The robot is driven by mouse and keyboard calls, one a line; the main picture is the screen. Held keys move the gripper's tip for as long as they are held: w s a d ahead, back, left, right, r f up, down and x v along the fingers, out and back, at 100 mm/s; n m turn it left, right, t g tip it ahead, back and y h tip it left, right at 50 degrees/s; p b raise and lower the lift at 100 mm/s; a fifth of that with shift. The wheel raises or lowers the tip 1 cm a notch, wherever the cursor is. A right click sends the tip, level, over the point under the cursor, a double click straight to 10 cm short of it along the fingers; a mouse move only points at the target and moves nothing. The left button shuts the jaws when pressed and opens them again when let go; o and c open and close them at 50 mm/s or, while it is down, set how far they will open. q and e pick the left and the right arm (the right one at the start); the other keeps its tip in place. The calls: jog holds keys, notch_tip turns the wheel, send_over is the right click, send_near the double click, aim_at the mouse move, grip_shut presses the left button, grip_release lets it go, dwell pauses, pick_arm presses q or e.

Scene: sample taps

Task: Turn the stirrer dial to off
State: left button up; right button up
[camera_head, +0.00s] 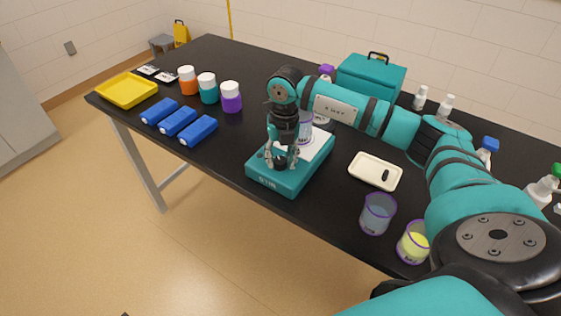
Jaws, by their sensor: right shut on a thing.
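The stirrer (278,181) is a teal box with a white top plate, standing near the front edge of the black table. A clear beaker (306,127) stands on its white plate, partly hidden behind my right arm. My right gripper (280,162) points down over the stirrer's front part and is shut on the dark stirrer dial (280,165). The gripper hides much of the dial, so I cannot tell its setting. My left gripper is not in view.
A cream tray (376,172) with a dark item, a clear cup (377,213) and a cup of yellow liquid (413,243) stand right of the stirrer. Blue blocks (179,121), lidded jars (207,88) and a yellow tray (127,90) are left. A teal case (370,77) stands behind.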

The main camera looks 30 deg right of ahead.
aim_at(283, 159)
jog(key=shift+r+n+b, duration=0.1)
jog(key=shift+n+b, duration=0.35)
jog(key=shift+n, duration=0.55)
jog(key=shift+w, duration=0.1)
jog(key=o, duration=1.1)
jog(key=shift+o, duration=0.2)
notch_tip(283, 159, up, 12)
jog(key=shift+d, duration=0.35)
